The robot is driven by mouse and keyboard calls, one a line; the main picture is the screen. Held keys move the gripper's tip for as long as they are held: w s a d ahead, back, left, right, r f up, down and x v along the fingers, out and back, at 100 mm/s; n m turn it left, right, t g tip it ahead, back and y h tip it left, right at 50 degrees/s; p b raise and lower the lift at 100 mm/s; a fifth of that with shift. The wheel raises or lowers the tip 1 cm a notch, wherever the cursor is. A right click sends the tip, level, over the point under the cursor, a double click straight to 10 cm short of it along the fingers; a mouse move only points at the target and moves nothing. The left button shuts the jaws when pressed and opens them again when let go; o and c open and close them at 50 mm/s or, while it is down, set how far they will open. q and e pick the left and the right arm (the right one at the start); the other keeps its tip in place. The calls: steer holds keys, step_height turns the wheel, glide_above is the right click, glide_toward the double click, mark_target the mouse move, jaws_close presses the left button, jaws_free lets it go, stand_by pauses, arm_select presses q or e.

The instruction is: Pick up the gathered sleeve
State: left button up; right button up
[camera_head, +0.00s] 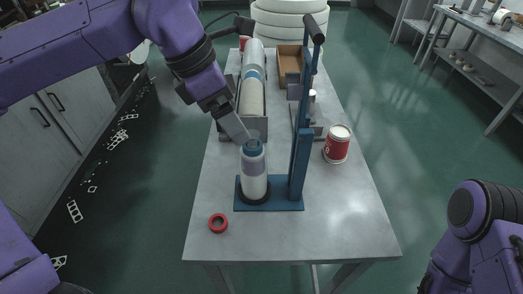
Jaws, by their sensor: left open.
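A white cylindrical form (254,185) with a pale purple band stands upright on the blue base plate (285,203) of a press stand. A blue ring-like part (252,147) sits around its top; I cannot tell for sure whether this is the gathered sleeve. My left gripper (248,136) comes down from the upper left, its grey fingers open at the top of the form. I cannot tell whether they touch it, and they partly hide the top. My right arm shows at the lower right edge, but its gripper is out of view.
The stand's blue upright (301,150) with a black handle rises just right of the form. A red and white can (337,144) stands farther right. A red ring (218,223) lies at the front left. A long roller in a grey trough (253,85) and a cardboard box (290,66) are behind.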

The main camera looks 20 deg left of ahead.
mark_target(253, 147)
arm_select(q)
steer(key=f, duration=0.1)
steer(key=d+f, duration=0.1)
steer(key=f, duration=0.1)
steer(key=shift+s+d+f+p, duration=0.15)
steer(key=shift+d+f+p, duration=0.1)
steer(key=shift+f+p, duration=0.1)
steer(key=x, duration=0.2)
steer(key=w+p+x, duration=0.1)
steer(key=x, duration=0.2)
steer(key=shift+w+f+p, duration=0.1)
steer(key=shift+w+p, duration=0.05)
steer(key=shift+p, duration=0.15)
steer(key=shift+d+f, duration=0.15)
steer(key=shift+f, duration=0.05)
arm_select(e)
steer(key=shift+s+r, duration=0.25)
steer(key=shift+r, duration=1)
arm_select(q)
steer(key=c, duration=1.5)
